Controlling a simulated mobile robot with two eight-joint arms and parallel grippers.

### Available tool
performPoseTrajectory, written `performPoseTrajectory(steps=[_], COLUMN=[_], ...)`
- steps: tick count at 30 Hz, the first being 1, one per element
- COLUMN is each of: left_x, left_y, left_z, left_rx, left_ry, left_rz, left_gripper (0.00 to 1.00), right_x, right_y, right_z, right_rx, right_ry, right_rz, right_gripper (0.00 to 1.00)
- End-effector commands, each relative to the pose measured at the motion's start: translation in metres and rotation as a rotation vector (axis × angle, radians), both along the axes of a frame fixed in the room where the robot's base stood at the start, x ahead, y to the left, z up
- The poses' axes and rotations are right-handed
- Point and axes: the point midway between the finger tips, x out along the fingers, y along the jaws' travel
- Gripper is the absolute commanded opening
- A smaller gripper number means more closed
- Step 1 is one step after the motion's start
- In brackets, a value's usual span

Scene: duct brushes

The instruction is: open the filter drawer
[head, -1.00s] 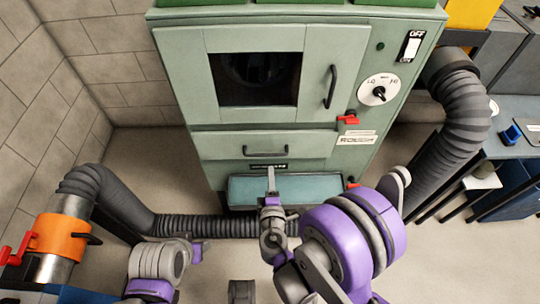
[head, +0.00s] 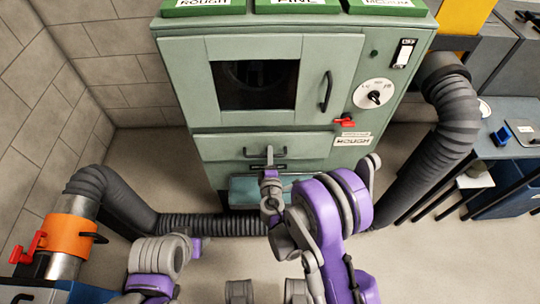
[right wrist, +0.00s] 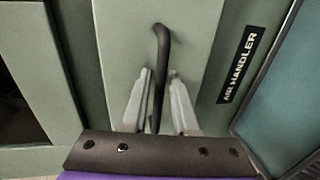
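The filter drawer (head: 225,148) is a pale green front across the machine, below the windowed door. It looks shut. Its black bar handle (head: 281,153) also shows in the right wrist view (right wrist: 160,50), where it runs between my fingers. My right gripper (head: 270,153) is at the handle, with its fingers pointing at the drawer front. In the right wrist view the fingers of this gripper (right wrist: 159,75) stand apart, one on each side of the bar, with narrow gaps showing. My left arm is low at the left of the head view; its fingers do not show.
The windowed door (head: 255,85) with its own black handle (head: 327,91) is above the drawer. A red latch (head: 344,121) sits at the drawer's upper right. Black ribbed ducts (head: 447,115) flank the machine. A blue-green panel (head: 245,192) lies below the drawer.

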Motion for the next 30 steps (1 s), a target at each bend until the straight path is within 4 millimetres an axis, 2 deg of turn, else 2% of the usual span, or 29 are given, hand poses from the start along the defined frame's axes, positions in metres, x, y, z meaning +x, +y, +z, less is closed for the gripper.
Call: performPoseTrajectory(steps=[1, 5, 6, 30], left_x=[0.0000, 0.0000, 0.0000, 0.0000], left_y=[0.0000, 0.0000, 0.0000, 0.0000], left_z=[0.0000, 0.0000, 0.0000, 0.0000], left_rx=[0.000, 0.000, 0.000, 0.000], left_ry=[0.000, 0.000, 0.000, 0.000], left_rz=[0.000, 0.000, 0.000, 0.000], left_gripper=[0.50, 0.50, 0.50, 0.50], right_x=[-0.0001, -0.0002, -0.0003, -0.0004], right_y=[0.0000, 0.0001, 0.0001, 0.0002], right_z=[0.0000, 0.0001, 0.0002, 0.0001], right_rx=[0.000, 0.000, 0.000, 0.000], right_ry=[0.000, 0.000, 0.000, 0.000], right_rz=[0.000, 0.000, 0.000, 0.000], right_gripper=[0.25, 0.02, 0.00, 0.00])
